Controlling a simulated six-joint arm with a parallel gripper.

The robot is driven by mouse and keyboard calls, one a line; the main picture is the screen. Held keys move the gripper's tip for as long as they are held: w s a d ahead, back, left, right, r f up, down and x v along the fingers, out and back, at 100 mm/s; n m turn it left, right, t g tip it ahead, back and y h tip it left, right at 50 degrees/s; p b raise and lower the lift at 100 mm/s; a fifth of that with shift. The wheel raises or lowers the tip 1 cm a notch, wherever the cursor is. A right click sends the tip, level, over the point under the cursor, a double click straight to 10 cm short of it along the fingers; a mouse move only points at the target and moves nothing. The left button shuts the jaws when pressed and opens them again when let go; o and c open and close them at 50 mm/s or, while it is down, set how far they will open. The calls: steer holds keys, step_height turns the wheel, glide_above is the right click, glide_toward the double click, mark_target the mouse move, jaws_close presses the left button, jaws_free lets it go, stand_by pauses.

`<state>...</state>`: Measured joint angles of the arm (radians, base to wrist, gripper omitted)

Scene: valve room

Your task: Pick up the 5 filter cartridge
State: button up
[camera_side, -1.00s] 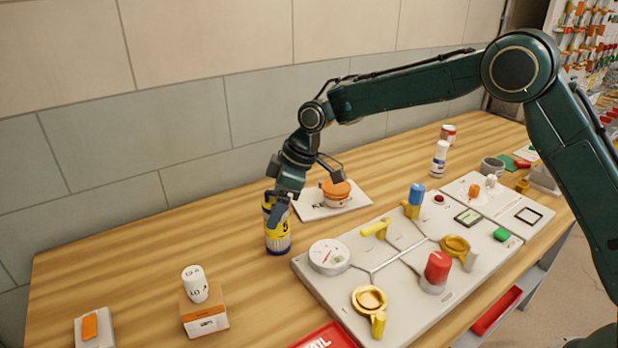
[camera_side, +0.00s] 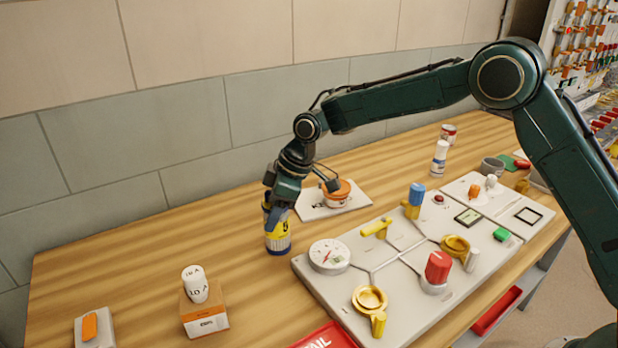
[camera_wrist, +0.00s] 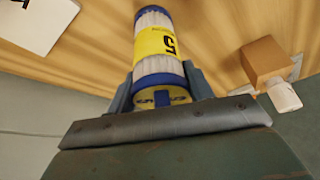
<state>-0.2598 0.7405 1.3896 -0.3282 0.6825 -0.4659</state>
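The filter cartridge (camera_side: 277,238) stands upright on the wooden table, left of the grey valve board. It is a white pleated cylinder with a yellow band marked 5 and a blue lower end. The wrist view shows the cartridge (camera_wrist: 158,45) running between my two fingers, its near end with a blue mark facing the camera. My gripper (camera_side: 278,206) comes down over its top, one finger on each side. In the wrist view my gripper (camera_wrist: 160,88) shows no clear gap to the cartridge, but I cannot tell whether the fingers press on it.
An orange-topped round part sits on a white plate (camera_side: 353,199) behind the cartridge. The valve board (camera_side: 330,292) with a gauge and handles lies to the right. A small box (camera_side: 205,320) carrying a white cylinder (camera_side: 195,284) stands front left.

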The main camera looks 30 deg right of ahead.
steer(key=shift+r, duration=0.2)
steer(key=shift+c, duration=0.3)
step_height(320, 180, up, 20)
steer(key=shift+f, duration=0.25)
stand_by(0.3)
stand_by(0.6)
